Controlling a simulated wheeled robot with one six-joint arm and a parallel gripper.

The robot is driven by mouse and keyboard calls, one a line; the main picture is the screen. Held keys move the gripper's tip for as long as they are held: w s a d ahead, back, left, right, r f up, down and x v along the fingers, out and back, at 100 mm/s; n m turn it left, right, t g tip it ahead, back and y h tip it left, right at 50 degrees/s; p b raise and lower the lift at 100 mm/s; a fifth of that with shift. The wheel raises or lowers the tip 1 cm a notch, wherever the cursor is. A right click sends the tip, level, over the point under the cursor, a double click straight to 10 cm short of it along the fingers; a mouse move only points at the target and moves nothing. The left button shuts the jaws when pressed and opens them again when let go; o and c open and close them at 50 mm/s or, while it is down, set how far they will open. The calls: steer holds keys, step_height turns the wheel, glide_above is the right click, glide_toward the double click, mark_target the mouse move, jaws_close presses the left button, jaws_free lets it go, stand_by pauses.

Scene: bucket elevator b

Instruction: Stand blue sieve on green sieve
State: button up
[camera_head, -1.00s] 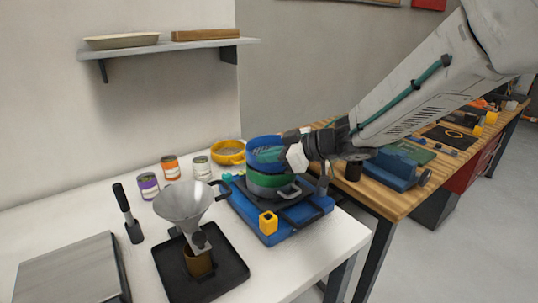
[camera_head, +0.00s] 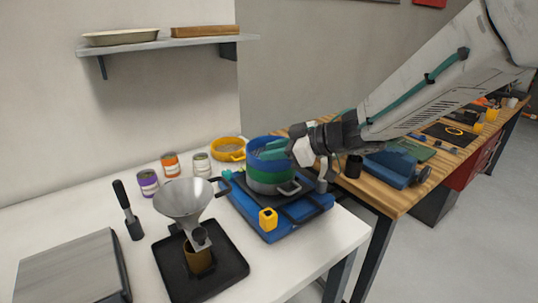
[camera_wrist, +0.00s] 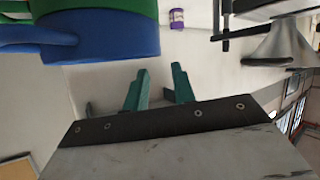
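The blue sieve (camera_head: 266,146) sits upright on top of the green sieve (camera_head: 268,171), and their round walls line up in one stack. The wrist view also shows the blue sieve (camera_wrist: 105,38) and the green sieve (camera_wrist: 100,5), with handles pointing left. My gripper (camera_wrist: 160,78) is open, its two teal fingers apart with nothing between them. In the wrist view the fingers are beside the blue sieve, clear of it. In the head view my gripper (camera_head: 275,150) overlaps the right side of the blue sieve.
The stack stands on a blue machine (camera_head: 270,222) with a yellow control (camera_head: 268,219). A metal funnel (camera_head: 184,200) over a black tray (camera_head: 225,268) stands left. A yellow sieve (camera_head: 228,148) and several cans are behind. A wooden workbench (camera_head: 385,200) is to the right.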

steer(key=d+r+m+t+h, duration=0.3)
steer(key=d+r+t+h, duration=0.15)
steer(key=d, duration=0.55)
steer(key=d+r+m+t+h, duration=0.3)
steer(key=d+r+m+h, duration=0.15)
steer(key=d, duration=0.55)
steer(key=s+d+m+g+h, duration=0.2)
steer(key=s+d+m+h, duration=0.25)
steer(key=s+d, duration=0.2)
steer(key=s+a+f+m+g, duration=0.1)
steer(key=s+f+g, duration=0.1)
steer(key=s, duration=0.6)
steer(key=s+f+g+y, duration=0.1)
steer(key=s+f+g, duration=0.2)
steer(key=s, duration=0.5)
steer(key=s+a+f+m+g, duration=0.1)
steer(key=s+f+g, duration=0.2)
steer(key=s+g, duration=0.2)
steer(key=s, duration=0.3)
steer(key=shift+a+f+m+y, duration=0.25)
steer(key=shift+a+m+y, duration=0.05)
steer(key=shift+y, duration=0.05)
